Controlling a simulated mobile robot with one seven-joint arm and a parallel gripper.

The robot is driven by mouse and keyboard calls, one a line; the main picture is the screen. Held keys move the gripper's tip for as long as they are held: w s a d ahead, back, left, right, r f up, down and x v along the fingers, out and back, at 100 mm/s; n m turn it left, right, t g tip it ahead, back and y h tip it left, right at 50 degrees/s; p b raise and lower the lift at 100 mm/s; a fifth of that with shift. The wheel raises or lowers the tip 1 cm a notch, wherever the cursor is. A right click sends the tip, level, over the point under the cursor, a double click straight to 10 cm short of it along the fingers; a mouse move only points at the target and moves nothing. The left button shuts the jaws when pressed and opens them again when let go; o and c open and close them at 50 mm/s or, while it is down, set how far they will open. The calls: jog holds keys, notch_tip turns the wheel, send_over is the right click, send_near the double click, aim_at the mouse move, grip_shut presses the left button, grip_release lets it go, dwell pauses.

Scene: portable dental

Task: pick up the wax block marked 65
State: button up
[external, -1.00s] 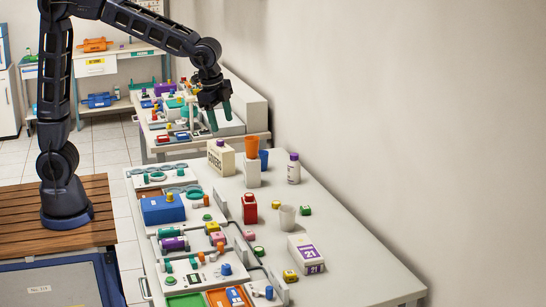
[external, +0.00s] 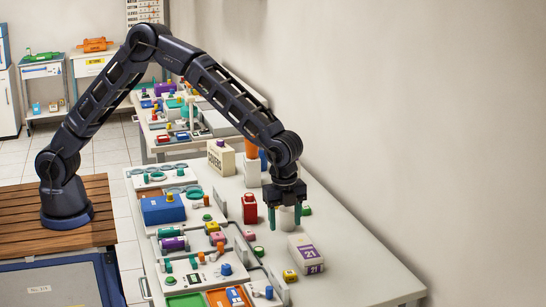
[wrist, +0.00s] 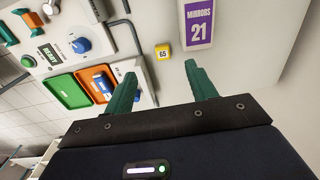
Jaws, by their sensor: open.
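The wax block marked 65 (wrist: 162,51) is a small yellow block with a white label. In the wrist view it lies beyond my fingertips, roughly in line with the gap between them. In the external view the yellow block (external: 290,276) sits on the bench top, just left of the box marked 21. My gripper (external: 285,220) is open and points down above the bench, farther back than the block. Its two green fingers (wrist: 160,78) are apart with nothing between them, and the block is clear of them.
The white and purple box marked 21 (external: 306,252) stands right beside the block. A red bottle (external: 249,209) stands to the left. Green (wrist: 70,91) and orange (wrist: 95,82) trays lie left in the wrist view. The bench's right side is clear.

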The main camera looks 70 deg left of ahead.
jog(key=m, duration=0.1)
send_near(291, 274)
notch_tip(291, 274, down, 3)
jog(key=shift+s, duration=0.1)
jog(key=shift+w+f, duration=0.15)
jog(key=shift+f, duration=1.25)
jog(key=shift+w+f, duration=0.1)
jog(key=shift+f, duration=1.35)
jog(key=c, duration=1.1)
